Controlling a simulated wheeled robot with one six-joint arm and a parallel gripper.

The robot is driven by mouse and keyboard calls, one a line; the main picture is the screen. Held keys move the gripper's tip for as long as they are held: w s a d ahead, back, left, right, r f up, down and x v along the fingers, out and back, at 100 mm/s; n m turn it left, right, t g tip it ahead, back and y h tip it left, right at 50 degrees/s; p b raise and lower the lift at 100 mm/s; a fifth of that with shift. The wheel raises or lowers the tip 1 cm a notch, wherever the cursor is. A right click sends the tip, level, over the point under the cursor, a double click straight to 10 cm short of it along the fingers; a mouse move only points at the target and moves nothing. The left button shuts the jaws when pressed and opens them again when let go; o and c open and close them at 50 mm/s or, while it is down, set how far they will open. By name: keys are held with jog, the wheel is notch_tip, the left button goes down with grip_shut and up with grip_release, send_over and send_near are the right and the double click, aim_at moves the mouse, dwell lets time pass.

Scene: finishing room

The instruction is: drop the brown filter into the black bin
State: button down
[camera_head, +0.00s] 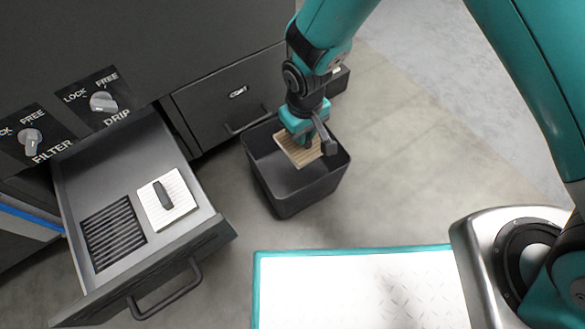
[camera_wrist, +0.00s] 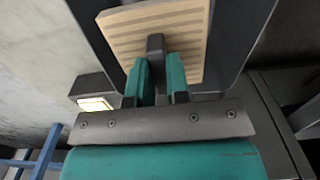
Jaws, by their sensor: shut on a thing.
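The brown filter (camera_head: 296,150) is a flat, ribbed tan square with a dark grip. My gripper (camera_head: 309,138) is shut on it and holds it over the mouth of the black bin (camera_head: 289,198). In the wrist view the filter (camera_wrist: 190,22) shows beyond the teal fingers of my gripper (camera_wrist: 162,75), which pinch its dark grip (camera_wrist: 155,46). The bin's walls (camera_wrist: 243,40) lie around and beyond it there. The bin stands on the floor with its visible interior empty; part of it is hidden behind the filter and gripper.
An open drawer (camera_head: 217,233) at the left holds a white ribbed filter (camera_head: 168,199) with a dark grip beside a slotted black grate (camera_head: 113,233). Knobs labelled FILTER (camera_head: 31,141) and DRIP (camera_head: 103,102) are above. A closed drawer (camera_head: 236,95) is behind the bin. Floor right of the bin is clear.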

jog(key=shift+f+b, duration=0.3)
jog(key=shift+f, duration=0.3)
jog(key=shift+r, duration=0.1)
jog(key=c, duration=1)
grip_release()
jog(key=shift+r, duration=0.15)
notch_tip(320, 180, up, 17)
jog(key=p, duration=0.9)
jog(key=shift+r+p, duration=0.1)
jog(key=shift+p, duration=0.25)
